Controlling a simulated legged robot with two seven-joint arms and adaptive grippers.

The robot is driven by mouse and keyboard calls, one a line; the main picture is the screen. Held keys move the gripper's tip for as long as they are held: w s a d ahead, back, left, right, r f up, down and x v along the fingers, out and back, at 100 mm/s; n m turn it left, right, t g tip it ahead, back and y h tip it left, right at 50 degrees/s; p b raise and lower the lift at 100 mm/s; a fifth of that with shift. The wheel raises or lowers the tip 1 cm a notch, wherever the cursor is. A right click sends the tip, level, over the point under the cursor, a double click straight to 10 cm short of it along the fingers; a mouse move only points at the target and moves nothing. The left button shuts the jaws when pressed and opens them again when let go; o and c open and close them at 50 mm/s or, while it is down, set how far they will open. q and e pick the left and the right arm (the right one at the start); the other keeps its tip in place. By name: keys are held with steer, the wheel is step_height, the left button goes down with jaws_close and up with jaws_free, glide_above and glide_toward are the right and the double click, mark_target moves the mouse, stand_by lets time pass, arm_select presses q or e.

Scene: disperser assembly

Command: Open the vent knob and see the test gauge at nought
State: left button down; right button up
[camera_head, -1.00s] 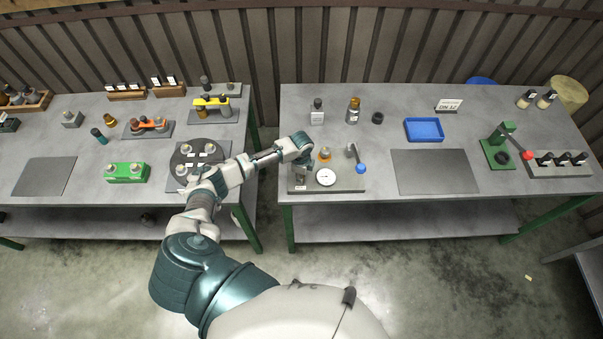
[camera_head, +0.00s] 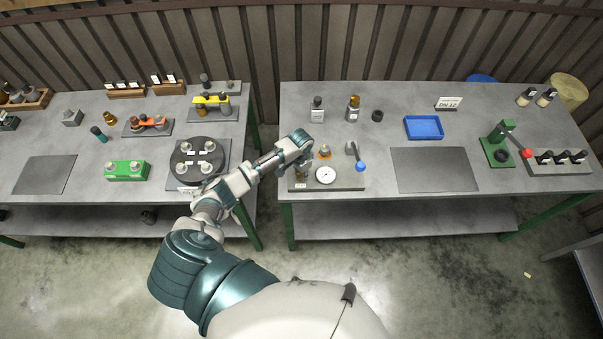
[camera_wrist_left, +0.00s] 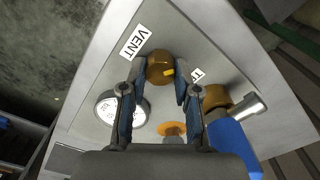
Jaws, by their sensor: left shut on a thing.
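The brass vent knob (camera_wrist_left: 160,68), with a yellow mark on it, sits beside the VENT label (camera_wrist_left: 133,42) in the left wrist view. My left gripper (camera_wrist_left: 158,80) is closed around the knob, one finger on each side. In the head view the left gripper (camera_head: 302,168) points down at the left end of the test plate (camera_head: 345,183) and hides most of the knob. The white round test gauge (camera_head: 326,175) lies just right of it. The gauge also shows in the left wrist view (camera_wrist_left: 107,108), partly behind a finger; its needle reading is too small to tell.
A fitting with an orange ring (camera_head: 324,153) and a lever with a blue knob (camera_head: 360,166) stand close right of the gripper. A blue tray (camera_head: 424,128) and a dark mat (camera_head: 435,170) lie farther right. My left arm crosses the gap between the tables.

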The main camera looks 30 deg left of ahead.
mark_target(300, 175)
arm_select(q)
steer(key=n, duration=0.3)
steer(key=shift+a+n, duration=0.15)
steer(key=shift+n, duration=0.55)
steer(key=shift+f, duration=0.1)
steer(key=c, duration=0.8)
jaws_free()
steer(key=shift+s, duration=0.1)
steer(key=shift+c, duration=0.2)
step_height(300, 175, up, 12)
steer(key=shift+f, duration=0.1)
